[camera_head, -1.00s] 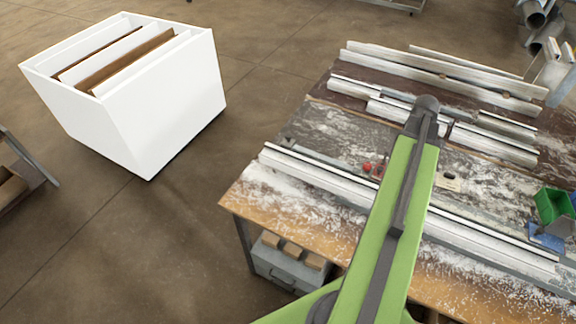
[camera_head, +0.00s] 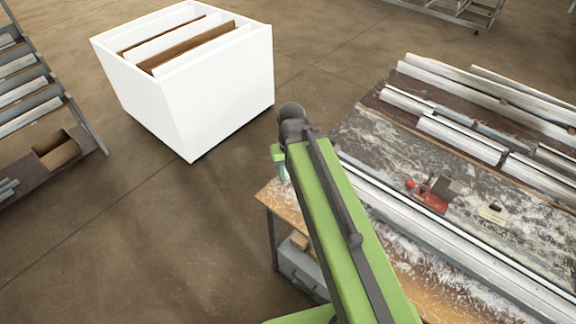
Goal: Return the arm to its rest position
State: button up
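My green arm (camera_head: 345,225) reaches up from the bottom of the head view to a dark elbow joint (camera_head: 291,117). The joint is over the floor, just off the left corner of the workbench (camera_head: 283,204). A small green and teal part at the arm's end, probably my gripper (camera_head: 282,172), shows below the joint by the bench corner. Most of it is hidden behind the arm. I cannot see its fingertips or whether it holds anything. A red clamp (camera_head: 428,195) with a grey block sits on the bench right of the arm.
Long metal profiles (camera_head: 455,135) lie across the bench, which is dusted with shavings. A white bin (camera_head: 225,95) with upright boards stands on the floor behind. A rack (camera_head: 45,85) is at the left edge. Open floor (camera_head: 150,240) lies left of the bench.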

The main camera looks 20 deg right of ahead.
notch_tip(320, 180, down, 13)
jog(key=b, duration=1.3)
jog(key=shift+s, duration=0.1)
